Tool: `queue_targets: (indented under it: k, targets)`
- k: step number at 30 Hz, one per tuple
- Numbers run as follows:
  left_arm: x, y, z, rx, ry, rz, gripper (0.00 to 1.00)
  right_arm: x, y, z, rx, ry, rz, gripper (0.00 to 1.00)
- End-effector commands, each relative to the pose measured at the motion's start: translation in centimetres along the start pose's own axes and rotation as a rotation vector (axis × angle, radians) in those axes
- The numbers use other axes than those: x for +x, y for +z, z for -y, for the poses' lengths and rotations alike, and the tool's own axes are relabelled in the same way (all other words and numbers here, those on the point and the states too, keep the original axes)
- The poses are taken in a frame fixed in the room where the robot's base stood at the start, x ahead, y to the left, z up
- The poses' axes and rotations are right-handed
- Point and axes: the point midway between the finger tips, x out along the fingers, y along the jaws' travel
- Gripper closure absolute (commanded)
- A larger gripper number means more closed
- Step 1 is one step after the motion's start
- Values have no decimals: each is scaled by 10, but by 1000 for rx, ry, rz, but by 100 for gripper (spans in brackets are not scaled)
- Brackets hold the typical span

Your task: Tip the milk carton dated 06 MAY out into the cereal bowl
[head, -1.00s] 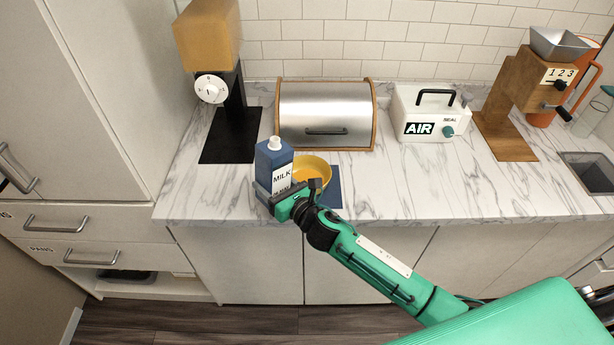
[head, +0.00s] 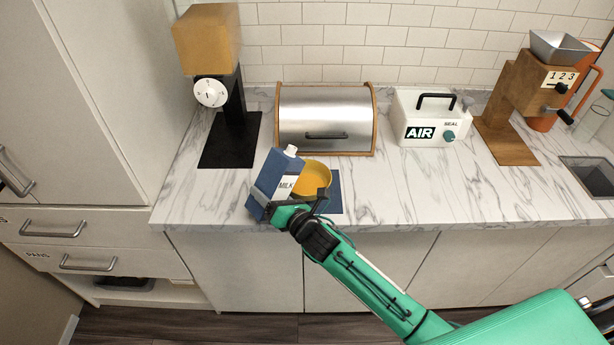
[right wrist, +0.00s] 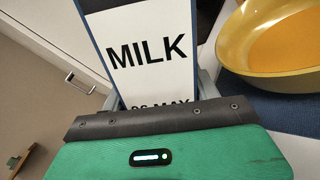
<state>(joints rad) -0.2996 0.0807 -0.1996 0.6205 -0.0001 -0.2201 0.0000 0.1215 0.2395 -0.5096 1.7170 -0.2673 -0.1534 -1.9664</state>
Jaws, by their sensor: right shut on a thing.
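The blue and white milk carton (head: 272,180) is held at the counter's front, tilted to the right, its white cap towards the yellow cereal bowl (head: 314,174). In the right wrist view the carton (right wrist: 145,50) reads MILK, with a partly covered date that looks like 06 MAY. My right gripper (head: 277,208) is shut on the carton's lower part. The bowl, also in the right wrist view (right wrist: 262,76), stands on a dark blue mat (head: 334,198) just right of the carton. Its inside looks orange-yellow; no stream of milk shows. My left gripper is not in view.
A steel bread box (head: 326,115) stands behind the bowl. A dispenser on a black base (head: 230,142) is at left. A white AIR sealer (head: 430,118) and a wooden grinder (head: 512,110) are at right. The marble counter right of the mat is clear.

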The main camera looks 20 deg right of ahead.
Motion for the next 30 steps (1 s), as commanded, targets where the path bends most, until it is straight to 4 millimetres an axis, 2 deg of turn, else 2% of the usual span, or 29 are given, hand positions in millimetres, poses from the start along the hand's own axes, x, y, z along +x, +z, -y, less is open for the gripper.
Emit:
queue_targets:
  k: [16,30]
  targets:
    - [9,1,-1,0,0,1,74,0,-16,-12,274,1,1,67]
    - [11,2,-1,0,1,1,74,0,-19,-15,338,2,2,67]
